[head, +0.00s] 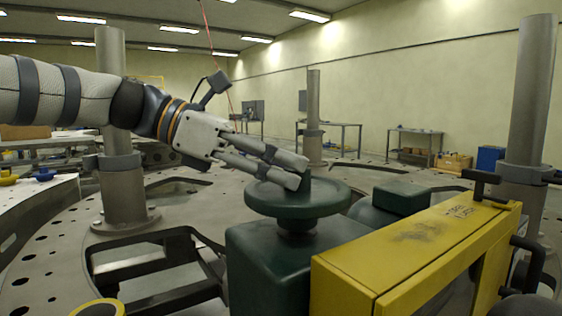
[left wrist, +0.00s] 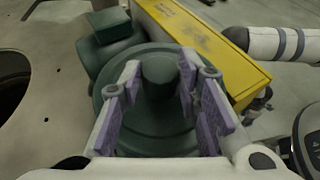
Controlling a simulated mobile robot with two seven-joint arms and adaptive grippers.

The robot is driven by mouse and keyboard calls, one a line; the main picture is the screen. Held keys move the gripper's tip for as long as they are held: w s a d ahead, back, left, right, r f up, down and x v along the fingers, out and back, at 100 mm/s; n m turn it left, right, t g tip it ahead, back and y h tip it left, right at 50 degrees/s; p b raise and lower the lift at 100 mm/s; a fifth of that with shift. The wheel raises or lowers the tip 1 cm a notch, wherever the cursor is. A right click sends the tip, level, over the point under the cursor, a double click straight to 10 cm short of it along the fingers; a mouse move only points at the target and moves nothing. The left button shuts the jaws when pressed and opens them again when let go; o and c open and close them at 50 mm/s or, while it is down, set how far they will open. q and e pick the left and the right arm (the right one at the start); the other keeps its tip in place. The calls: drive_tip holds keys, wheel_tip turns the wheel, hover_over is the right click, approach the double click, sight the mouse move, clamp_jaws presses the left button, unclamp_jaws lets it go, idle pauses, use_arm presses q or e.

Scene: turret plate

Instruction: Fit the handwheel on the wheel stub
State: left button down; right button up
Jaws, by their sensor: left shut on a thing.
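The handwheel (head: 297,203) is a dark green disc with a raised round knob in its middle. It looks level above the green housing (head: 268,262). A short, narrower green neck, the wheel stub (head: 298,225), shows directly under the disc. I cannot tell whether the wheel is fully down on it. My left gripper (head: 298,172) comes in from the left and is shut on the handwheel's knob. In the left wrist view the knob (left wrist: 158,70) stands between the two purple-padded fingers, with the disc below them.
A yellow block (head: 415,247) with dark handles adjoins the housing on the right. Grey posts (head: 532,100) rise from the round perforated plate (head: 45,255). Black frames (head: 150,270) lie at the left. Benches (head: 415,147) stand far back.

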use_arm(q)
drive_tip(key=shift+f, duration=0.45)
drive_tip(key=c, duration=1.5)
unclamp_jaws()
drive_tip(key=shift+o, duration=0.2)
drive_tip(key=shift+f, duration=0.1)
drive_tip(key=v, duration=1.1)
drive_tip(key=shift+p, duration=0.4)
